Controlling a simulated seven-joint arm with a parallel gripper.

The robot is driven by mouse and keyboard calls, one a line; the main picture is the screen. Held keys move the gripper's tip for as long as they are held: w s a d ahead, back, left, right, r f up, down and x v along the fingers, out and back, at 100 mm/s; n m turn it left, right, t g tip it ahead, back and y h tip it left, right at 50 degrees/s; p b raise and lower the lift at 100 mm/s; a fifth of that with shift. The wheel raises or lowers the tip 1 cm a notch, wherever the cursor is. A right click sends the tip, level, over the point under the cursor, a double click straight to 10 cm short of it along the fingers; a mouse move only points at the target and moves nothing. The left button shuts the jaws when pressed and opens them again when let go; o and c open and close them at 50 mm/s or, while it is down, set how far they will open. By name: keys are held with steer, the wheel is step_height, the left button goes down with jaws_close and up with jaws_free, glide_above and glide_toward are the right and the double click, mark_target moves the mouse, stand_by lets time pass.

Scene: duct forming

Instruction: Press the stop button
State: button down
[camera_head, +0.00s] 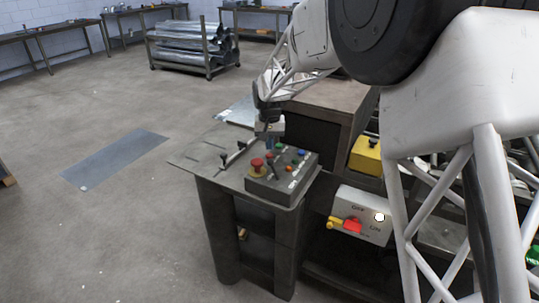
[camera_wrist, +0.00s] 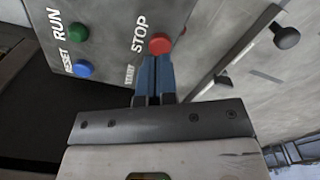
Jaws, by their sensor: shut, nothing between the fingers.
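The stop button is a round red button (camera_wrist: 160,44) beside the word STOP on a grey control box (camera_wrist: 120,15) in the wrist view. My gripper (camera_wrist: 154,60) is shut and empty, its blue-grey fingertips just below the red button in the picture. I cannot tell whether they touch it. In the head view the control box (camera_head: 291,183) sits on a dark metal bench, and my gripper (camera_head: 271,141) is above its far side. The fingers partly hide that side, so the stop button is not clear there.
A green button (camera_wrist: 79,28) and a blue button (camera_wrist: 84,68) sit near RUN and RESET. A larger red mushroom button (camera_head: 257,165) stands at the box's left end. A lever with a black knob (camera_wrist: 286,38) is close by. A second switch box (camera_head: 362,212) sits lower right.

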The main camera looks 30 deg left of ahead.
mark_target(269, 154)
steer(key=shift+r, duration=2.05)
steer(key=shift+d, duration=0.1)
steer(key=shift+d+r, duration=0.2)
steer(key=shift+d, duration=0.05)
steer(key=s+d+r+m, duration=0.1)
steer(key=s+d+r, duration=0.25)
steer(key=d, duration=0.85)
steer(key=s+d+r+m+t, duration=0.1)
steer(key=s+d+r, duration=0.3)
steer(key=d, duration=0.9)
steer(key=s+d+r+m, duration=0.1)
steer(key=s+d+r, duration=0.3)
steer(key=d, duration=0.8)
steer(key=s+d+f+m+t, duration=0.1)
steer(key=s+d+f+m, duration=0.2)
steer(key=s+d, duration=1.8)
steer(key=s+f, duration=0.1)
steer(key=s, duration=0.2)
steer(key=shift+s+d+t, duration=0.25)
steer(key=shift+t, duration=0.05)
